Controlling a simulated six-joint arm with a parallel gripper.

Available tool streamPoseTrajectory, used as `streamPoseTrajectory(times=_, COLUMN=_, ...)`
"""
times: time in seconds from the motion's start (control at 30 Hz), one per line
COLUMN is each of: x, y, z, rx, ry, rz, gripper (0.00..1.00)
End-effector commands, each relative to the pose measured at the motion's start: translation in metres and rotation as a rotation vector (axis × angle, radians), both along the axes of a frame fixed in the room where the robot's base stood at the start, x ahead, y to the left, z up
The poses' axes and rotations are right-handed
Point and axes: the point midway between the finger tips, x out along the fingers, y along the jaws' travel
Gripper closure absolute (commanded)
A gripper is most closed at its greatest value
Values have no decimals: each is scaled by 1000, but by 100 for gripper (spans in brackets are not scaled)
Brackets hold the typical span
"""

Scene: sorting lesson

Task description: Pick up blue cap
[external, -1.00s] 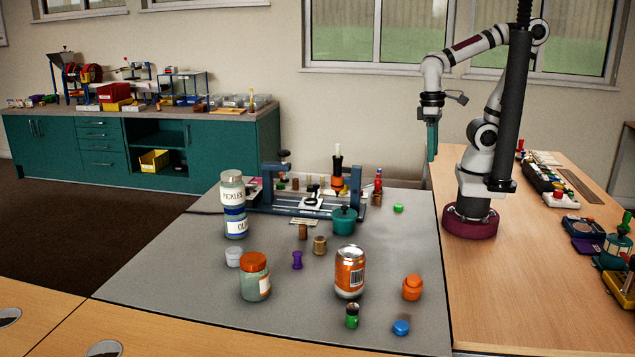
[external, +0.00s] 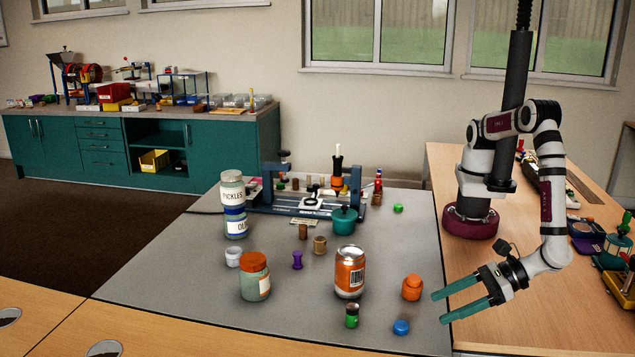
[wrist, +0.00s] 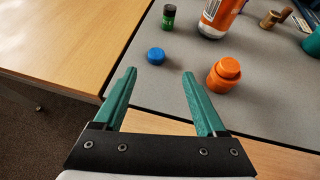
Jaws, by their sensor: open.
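The blue cap (external: 401,327) lies on the grey mat near its front right edge. It also shows in the wrist view (wrist: 155,56), ahead of the gap between my fingers and a little left of its middle. My gripper (external: 437,308) has two green fingers spread apart with nothing between them. It is tilted low over the right edge of the mat, to the right of the cap and apart from it. In the wrist view my fingertips (wrist: 159,73) point toward the cap.
An orange can (external: 349,272) and a red-lidded jar (external: 255,277) are farther left. The grey mat (external: 300,330) is bare at front left.

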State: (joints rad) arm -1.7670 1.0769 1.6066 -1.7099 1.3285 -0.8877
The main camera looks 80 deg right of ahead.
Motion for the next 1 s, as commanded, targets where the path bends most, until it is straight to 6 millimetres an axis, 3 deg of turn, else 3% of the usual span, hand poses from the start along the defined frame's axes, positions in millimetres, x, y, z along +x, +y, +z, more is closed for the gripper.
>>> streamPoseTrajectory(times=0.4, x=63, y=19, z=-31, rx=0, ry=2, rz=-5, gripper=27)
streamPoseTrajectory(times=0.7, x=71, y=21, z=-35, rx=3, ry=3, rz=-3, gripper=29)
streamPoseTrajectory(times=1.0, x=70, y=21, z=-35, rx=3, ry=3, rz=-3, gripper=82)
